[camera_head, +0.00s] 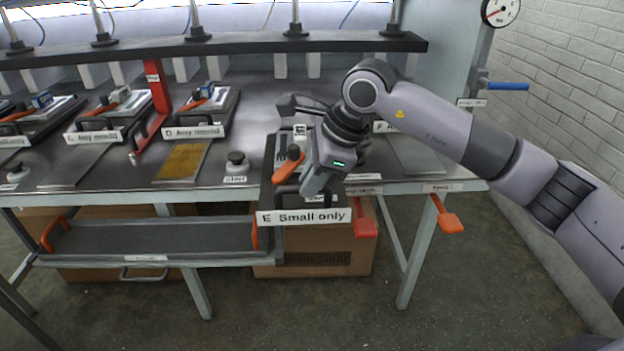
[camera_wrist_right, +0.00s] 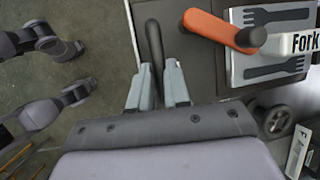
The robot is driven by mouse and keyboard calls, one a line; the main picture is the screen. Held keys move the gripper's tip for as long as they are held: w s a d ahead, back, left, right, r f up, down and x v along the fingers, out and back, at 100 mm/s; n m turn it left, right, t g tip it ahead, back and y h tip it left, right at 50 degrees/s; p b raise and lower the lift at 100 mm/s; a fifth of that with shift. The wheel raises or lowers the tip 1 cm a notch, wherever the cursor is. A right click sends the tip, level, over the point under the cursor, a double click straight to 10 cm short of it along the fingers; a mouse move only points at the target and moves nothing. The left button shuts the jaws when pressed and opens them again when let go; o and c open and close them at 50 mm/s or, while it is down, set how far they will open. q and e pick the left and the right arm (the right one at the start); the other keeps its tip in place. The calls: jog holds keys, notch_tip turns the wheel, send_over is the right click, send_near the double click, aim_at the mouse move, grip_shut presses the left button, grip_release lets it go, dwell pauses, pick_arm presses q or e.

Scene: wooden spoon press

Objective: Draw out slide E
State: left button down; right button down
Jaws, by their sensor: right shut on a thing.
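Slide E (camera_head: 268,196) is a dark plate with a front label (camera_head: 304,216) reading "E Small only". Its front end juts out past the table's front edge. It carries a mould block (camera_wrist_right: 270,48) with fork shapes, a "Fork" tag and an orange lever (camera_wrist_right: 220,30), also seen in the head view (camera_head: 289,163). My right gripper (camera_head: 303,192) is at the front of slide E, shut on its dark bar handle (camera_wrist_right: 155,45). In the wrist view the fingers (camera_wrist_right: 161,80) sit on either side of the handle. The left gripper is in neither view.
Slides C (camera_head: 94,137) and D (camera_head: 194,132) stand back on the table at left. A knob (camera_head: 237,163) is left of slide E. A red lever (camera_head: 364,222) and orange lever (camera_head: 447,216) hang off the front edge. A shelf (camera_head: 150,240) and a cardboard box (camera_head: 320,262) are below.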

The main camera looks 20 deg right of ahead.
jog(key=shift+s+a, duration=0.1)
jog(key=shift+s, duration=0.1)
jog(key=shift+f, duration=0.1)
jog(key=c, duration=1.1)
grip_release()
jog(key=shift+s, duration=0.1)
jog(key=shift+r, duration=0.2)
jog(key=v, duration=0.7)
jog(key=shift+f, duration=0.1)
